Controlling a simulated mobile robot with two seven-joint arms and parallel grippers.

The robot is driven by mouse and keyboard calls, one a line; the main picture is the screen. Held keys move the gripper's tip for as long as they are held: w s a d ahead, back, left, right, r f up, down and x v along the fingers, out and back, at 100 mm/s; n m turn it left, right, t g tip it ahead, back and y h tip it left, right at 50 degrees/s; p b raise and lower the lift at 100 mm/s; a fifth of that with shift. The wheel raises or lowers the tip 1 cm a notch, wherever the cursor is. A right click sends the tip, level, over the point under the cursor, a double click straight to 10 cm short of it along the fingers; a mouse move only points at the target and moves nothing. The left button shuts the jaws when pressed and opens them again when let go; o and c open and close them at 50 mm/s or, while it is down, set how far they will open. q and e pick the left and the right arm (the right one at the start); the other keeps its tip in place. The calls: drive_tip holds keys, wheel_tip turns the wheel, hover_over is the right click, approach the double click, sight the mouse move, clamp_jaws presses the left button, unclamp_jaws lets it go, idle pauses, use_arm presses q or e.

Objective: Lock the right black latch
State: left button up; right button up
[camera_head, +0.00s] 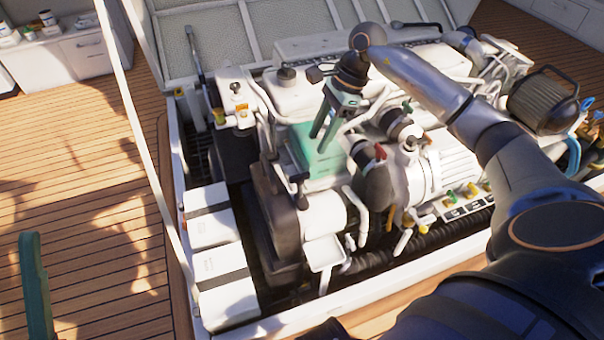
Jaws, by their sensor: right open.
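My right gripper (321,138) hangs from the arm that comes in from the right. Its two green fingers point down, a little apart and empty, over a teal-green box (318,158) on the engine. From this angle I cannot tell whether the fingertips touch the box. I cannot make out the right black latch for certain; the gripper and engine parts may hide it. A green finger of my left gripper (34,290) shows at the lower left, above the wooden deck and away from the engine. Its other finger is not clear.
The engine sits in a white-edged open hatch (285,325), its lid raised behind. Hoses, a white cylinder (322,214) and red and yellow handles crowd around the gripper. White boxes (222,275) stand left. A thin white strut (140,140) crosses the left side. The wooden deck there is clear.

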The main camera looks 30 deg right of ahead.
sight(300, 174)
drive_tip(key=b+x, duration=0.3)
drive_tip(key=x, duration=0.7)
drive_tip(key=shift+a+f, duration=0.3)
clamp_jaws()
